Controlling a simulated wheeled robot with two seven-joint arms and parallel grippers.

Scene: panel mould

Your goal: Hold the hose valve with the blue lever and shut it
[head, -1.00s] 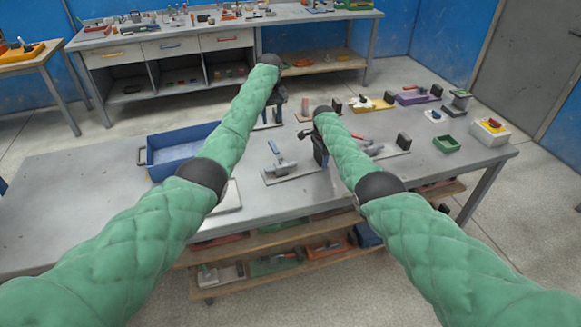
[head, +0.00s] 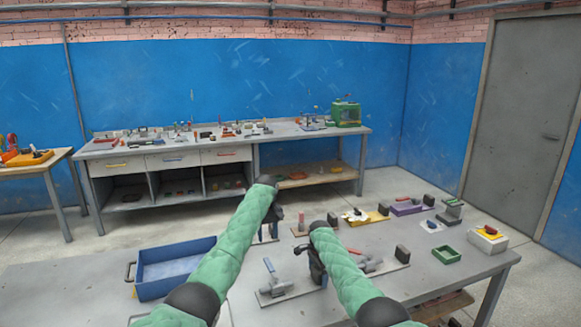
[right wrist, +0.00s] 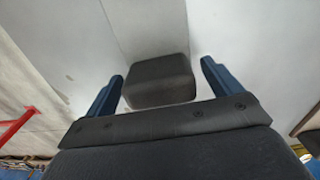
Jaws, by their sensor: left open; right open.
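The hose valve (head: 278,286) is grey and lies on a pale board in the head view, left of my right gripper. Its blue lever (head: 269,266) sticks up from the body, slightly tilted. My right gripper (head: 317,268) is open at the right end of that board; its arm partly covers it. In the right wrist view its two blue fingers (right wrist: 162,72) are apart, with a dark block (right wrist: 160,82) between them; I cannot tell whether they touch it. My left gripper (head: 273,220) is open behind the valve, apart from it, its fingers small and dark.
A red-handled valve (head: 368,264) on another board, with a dark block (head: 402,254), lies right of my right arm. A blue tray (head: 172,270) stands at the left. A green tray (head: 446,255) and several small fixtures lie further right. A back bench (head: 300,133) stands beyond.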

